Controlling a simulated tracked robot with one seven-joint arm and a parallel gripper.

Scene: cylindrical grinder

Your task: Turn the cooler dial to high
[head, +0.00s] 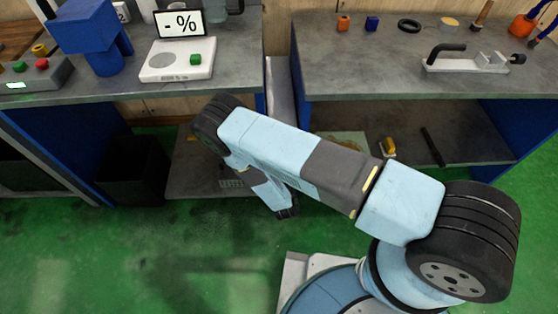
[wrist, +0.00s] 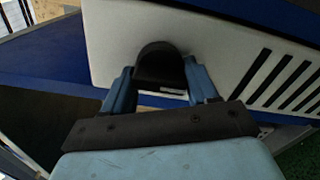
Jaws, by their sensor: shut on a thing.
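The cooler shows in the wrist view as a white panel (wrist: 225,50) with several black vent slots at its right. A black rounded dial (wrist: 160,62) stands out from this panel. My gripper (wrist: 159,78) has its two light blue fingers on either side of the dial and is shut on it. I cannot read any setting marks. In the head view my arm bends down beneath the bench level, and the dial and fingers cannot be made out.
A blue surface (wrist: 45,70) borders the panel in the wrist view. In the head view, two grey benches (head: 385,65) stand with a narrow gap between them. A black bin (head: 135,170) stands under the left bench. The green floor (head: 130,250) in front is clear.

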